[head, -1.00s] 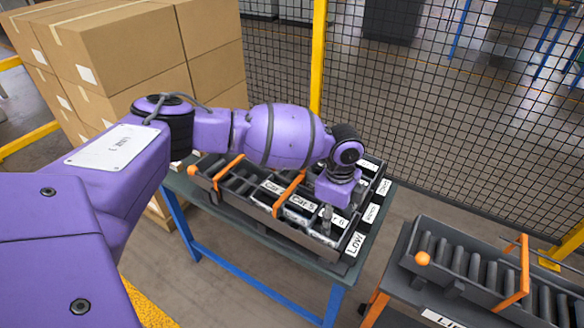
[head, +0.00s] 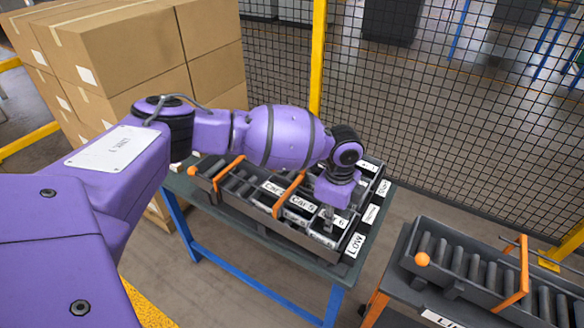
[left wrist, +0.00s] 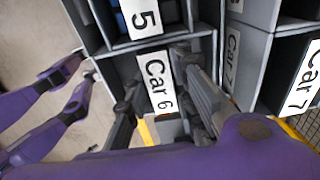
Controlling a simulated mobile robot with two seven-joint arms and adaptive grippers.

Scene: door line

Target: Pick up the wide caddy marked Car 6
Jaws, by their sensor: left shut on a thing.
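The caddy marked Car 6 (head: 341,222) sits in the dark rack on the table at centre right, partly hidden by my left gripper. In the left wrist view its white Car 6 label (left wrist: 158,85) lies between my two fingers. My left gripper (head: 329,214) points down onto the caddy and is shut on it. In the left wrist view my left gripper (left wrist: 155,72) has one dark finger on each side of the label. I cannot tell whether the caddy is clear of the rack floor. My right gripper is not in view.
The Car 5 caddy (head: 301,202) stands beside it, near an orange bar (head: 289,194). Car 7 (left wrist: 300,80) stands to the right in the wrist view. A second roller rack (head: 470,265) is at the right. Stacked cartons (head: 100,50) and a mesh fence (head: 430,110) stand behind.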

